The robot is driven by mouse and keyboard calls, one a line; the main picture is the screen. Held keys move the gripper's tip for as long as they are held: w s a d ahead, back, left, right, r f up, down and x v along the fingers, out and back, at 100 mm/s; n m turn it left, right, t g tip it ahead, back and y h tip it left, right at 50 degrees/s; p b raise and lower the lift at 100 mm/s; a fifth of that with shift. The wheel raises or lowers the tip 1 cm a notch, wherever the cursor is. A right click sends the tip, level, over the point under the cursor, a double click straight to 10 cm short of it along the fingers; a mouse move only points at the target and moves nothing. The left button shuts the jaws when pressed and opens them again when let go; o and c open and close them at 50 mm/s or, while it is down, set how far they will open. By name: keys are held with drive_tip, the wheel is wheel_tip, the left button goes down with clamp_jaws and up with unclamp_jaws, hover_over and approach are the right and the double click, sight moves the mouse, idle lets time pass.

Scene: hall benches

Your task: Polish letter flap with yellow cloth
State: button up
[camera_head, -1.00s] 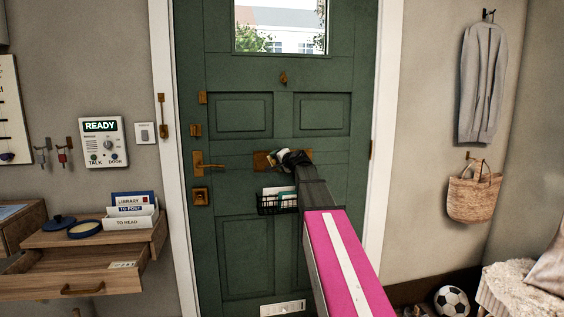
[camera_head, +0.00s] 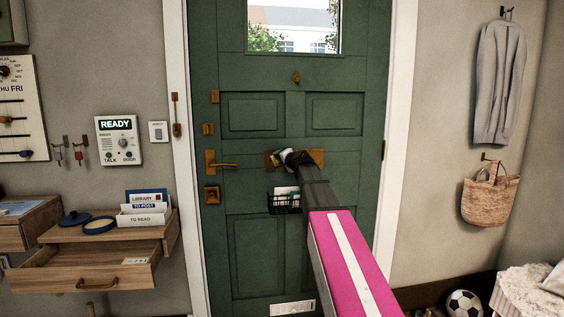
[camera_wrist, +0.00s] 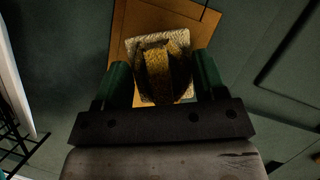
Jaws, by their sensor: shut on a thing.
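The brass letter flap (camera_head: 317,157) is set across the middle of the green door, and my gripper (camera_head: 284,158) is at its left part. In the wrist view the flap plate (camera_wrist: 135,20) lies behind the cloth. The yellow cloth (camera_wrist: 158,70), with a paler textured part around its darker yellow middle, sits between the two green fingers of my gripper (camera_wrist: 163,82). The gripper is shut on it. The cloth is over the flap, but I cannot tell whether it is pressed against it. In the head view my arm hides part of the flap.
A wire basket with letters (camera_head: 284,203) hangs below the flap. The door handle (camera_head: 221,165) is to its left. An open drawer (camera_head: 97,272) and a letter rack (camera_head: 146,219) stand at left. A woven bag (camera_head: 487,199) hangs at right.

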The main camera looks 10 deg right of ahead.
drive_tip(key=s, duration=0.6)
idle(0.3)
drive_tip(key=shift+s, duration=1.5)
